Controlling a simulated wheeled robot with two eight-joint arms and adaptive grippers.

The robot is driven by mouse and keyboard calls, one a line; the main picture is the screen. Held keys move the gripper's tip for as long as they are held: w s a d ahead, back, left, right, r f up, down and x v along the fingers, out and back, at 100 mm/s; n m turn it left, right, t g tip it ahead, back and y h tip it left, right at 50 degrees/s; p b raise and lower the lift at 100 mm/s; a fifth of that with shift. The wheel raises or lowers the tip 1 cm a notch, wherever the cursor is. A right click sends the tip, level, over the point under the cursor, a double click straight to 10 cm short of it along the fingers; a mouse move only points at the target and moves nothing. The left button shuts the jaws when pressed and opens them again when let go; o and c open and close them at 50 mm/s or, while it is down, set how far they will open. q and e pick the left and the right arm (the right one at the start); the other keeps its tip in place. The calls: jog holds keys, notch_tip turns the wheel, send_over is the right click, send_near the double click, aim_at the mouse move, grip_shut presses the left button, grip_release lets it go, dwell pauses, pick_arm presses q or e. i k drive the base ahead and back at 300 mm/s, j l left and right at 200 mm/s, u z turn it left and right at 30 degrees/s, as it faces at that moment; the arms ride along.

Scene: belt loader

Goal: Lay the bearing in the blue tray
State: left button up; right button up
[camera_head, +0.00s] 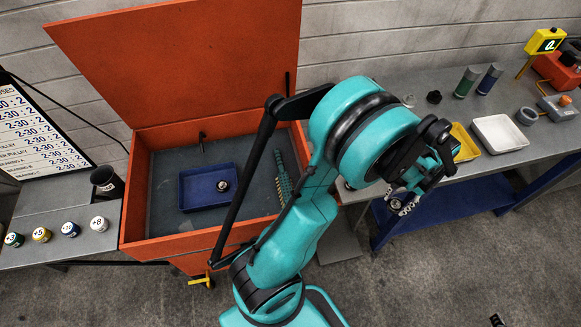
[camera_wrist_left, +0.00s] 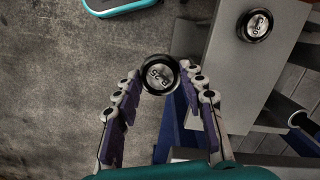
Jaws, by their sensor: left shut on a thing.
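The blue tray (camera_head: 190,204) lies inside the open orange cabinet in the head view. A small round metal part (camera_head: 222,185) sits at its right side. My left gripper (camera_head: 404,204) is over to the right, beside the grey bench and away from the tray. It is shut on a bearing (camera_wrist_left: 160,74), a dark ring with a pale face marked like "B-25", held between the fingertips in the left wrist view. The held bearing also shows small in the head view (camera_head: 395,205). Only a dark tip, seemingly of my right gripper (camera_head: 497,320), shows at the bottom edge.
Another bearing (camera_wrist_left: 257,25) lies on the grey bench. A white tray (camera_head: 499,137) and a yellow tray (camera_head: 464,143) stand on that bench. The orange cabinet's raised walls (camera_head: 165,251) surround the blue tray.

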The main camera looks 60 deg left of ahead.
aim_at(197, 192)
jog(key=k+j+u, duration=0.2)
jog(key=u, duration=0.2)
jog(key=k+j+u, duration=0.15)
jog(key=j+u, duration=0.3)
jog(key=k+j+u, duration=0.15)
jog(key=j+u, duration=0.25)
jog(key=l, duration=0.1)
